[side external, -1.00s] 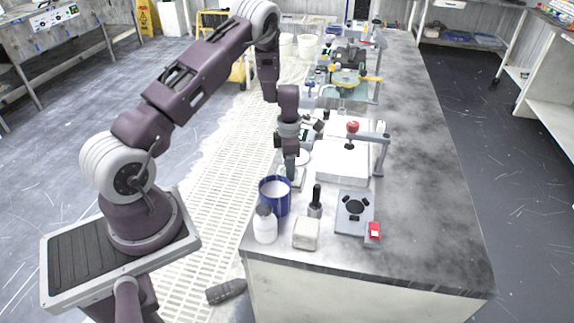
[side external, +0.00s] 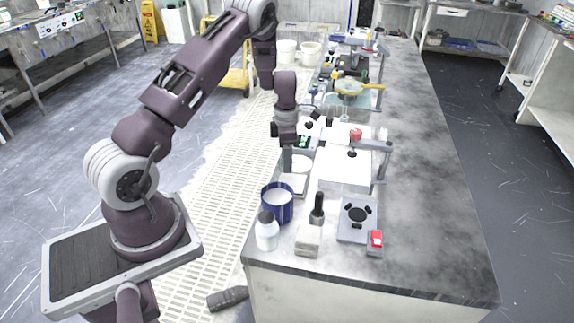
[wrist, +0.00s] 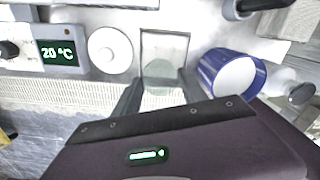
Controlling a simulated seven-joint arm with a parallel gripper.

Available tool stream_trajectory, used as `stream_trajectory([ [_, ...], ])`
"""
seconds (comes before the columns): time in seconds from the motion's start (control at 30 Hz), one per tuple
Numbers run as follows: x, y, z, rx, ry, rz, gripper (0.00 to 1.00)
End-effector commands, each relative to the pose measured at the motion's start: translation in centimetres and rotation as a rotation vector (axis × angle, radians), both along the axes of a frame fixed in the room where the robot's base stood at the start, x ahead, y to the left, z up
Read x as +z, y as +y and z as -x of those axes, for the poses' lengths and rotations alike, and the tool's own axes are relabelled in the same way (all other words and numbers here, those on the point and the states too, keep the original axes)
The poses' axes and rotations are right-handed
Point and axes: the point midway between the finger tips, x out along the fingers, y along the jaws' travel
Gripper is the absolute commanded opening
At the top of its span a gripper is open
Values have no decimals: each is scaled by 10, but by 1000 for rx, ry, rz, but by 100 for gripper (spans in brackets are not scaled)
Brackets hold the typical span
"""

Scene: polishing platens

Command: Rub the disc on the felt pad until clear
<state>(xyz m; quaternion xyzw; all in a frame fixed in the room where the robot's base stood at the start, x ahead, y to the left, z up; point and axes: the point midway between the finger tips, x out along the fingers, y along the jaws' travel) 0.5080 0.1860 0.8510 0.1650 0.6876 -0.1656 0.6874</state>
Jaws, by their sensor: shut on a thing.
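My gripper (side external: 287,170) points down over the near-left side of the bench. In the wrist view my gripper (wrist: 158,88) has its two fingers on either side of a pale, greenish, see-through disc (wrist: 160,73), and is shut on it. The disc overlaps a shallow grey square tray (wrist: 165,46); I cannot tell whether it touches it. The tray also shows in the side view (side external: 296,186). A white round pad (wrist: 110,50), perhaps the felt pad, lies left of the tray in the wrist view. In the side view the disc is too small to make out.
A blue-rimmed pot (side external: 278,203) with white contents and a white bottle (side external: 266,232) stand in front of the tray. A black-handled tool (side external: 318,208) and a grey plate (side external: 354,222) are nearby. A white block (side external: 344,172) with an overhead post is right. The bench's right side is clear.

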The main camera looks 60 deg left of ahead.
Motion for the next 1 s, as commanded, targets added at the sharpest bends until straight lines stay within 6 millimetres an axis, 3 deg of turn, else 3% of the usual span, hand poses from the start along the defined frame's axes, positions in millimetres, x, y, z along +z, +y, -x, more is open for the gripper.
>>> stream_trajectory([
  [0.4, 32, 0, 0, 0, -2, -1, 0],
  [1.0, 35, -5, -1, -59, -2, 2, 0],
])
